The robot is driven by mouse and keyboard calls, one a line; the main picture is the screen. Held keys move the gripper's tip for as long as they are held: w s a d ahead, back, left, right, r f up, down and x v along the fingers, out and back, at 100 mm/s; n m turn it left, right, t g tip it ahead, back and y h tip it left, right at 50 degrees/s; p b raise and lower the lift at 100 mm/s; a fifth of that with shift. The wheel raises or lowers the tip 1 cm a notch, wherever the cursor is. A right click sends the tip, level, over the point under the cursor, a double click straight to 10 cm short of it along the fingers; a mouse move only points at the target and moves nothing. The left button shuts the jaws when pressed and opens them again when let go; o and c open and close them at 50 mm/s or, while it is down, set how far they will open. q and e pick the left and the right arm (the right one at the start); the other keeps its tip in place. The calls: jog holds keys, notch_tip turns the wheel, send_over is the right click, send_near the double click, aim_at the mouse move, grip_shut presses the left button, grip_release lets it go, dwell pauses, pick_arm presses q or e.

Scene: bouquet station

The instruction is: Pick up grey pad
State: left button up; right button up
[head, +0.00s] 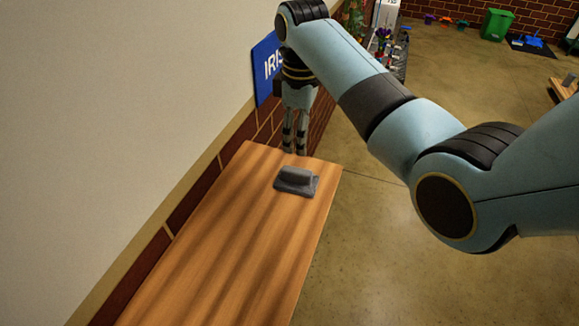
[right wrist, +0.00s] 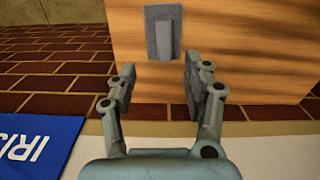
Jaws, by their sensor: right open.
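The grey pad (head: 297,182) lies on the wooden table near its far end. It has a flat base with a raised block on top. In the right wrist view the pad (right wrist: 163,33) lies beyond the fingertips, roughly in line with the gap between them. My right gripper (head: 295,150) points down just past the table's far end, behind the pad and apart from it. In the right wrist view the right gripper (right wrist: 158,85) is open with nothing between its fingers. My left gripper is not in view.
The wooden table (head: 215,255) is otherwise bare. A pale wall with a brick lower part runs along its left side. A blue sign (head: 266,68) is behind my right gripper. Open floor (head: 370,270) lies to the right. A green bin (head: 496,24) stands far back.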

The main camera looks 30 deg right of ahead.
send_over(297, 170)
jog(key=f, duration=0.5)
jog(key=shift+w+d, duration=0.3)
jog(key=shift+w, duration=0.05)
jog(key=shift+f, duration=0.2)
jog(key=f, duration=0.4)
jog(key=shift+s+a+f, duration=0.25)
jog(key=shift+s+f, duration=0.05)
jog(key=shift+s, duration=0.05)
jog(key=shift+f+b, duration=0.2)
jog(key=shift+b, duration=0.1)
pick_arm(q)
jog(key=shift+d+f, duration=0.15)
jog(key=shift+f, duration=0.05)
pick_arm(e)
jog(key=shift+c, duration=0.4)
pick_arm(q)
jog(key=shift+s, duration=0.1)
pick_arm(e)
grip_shut()
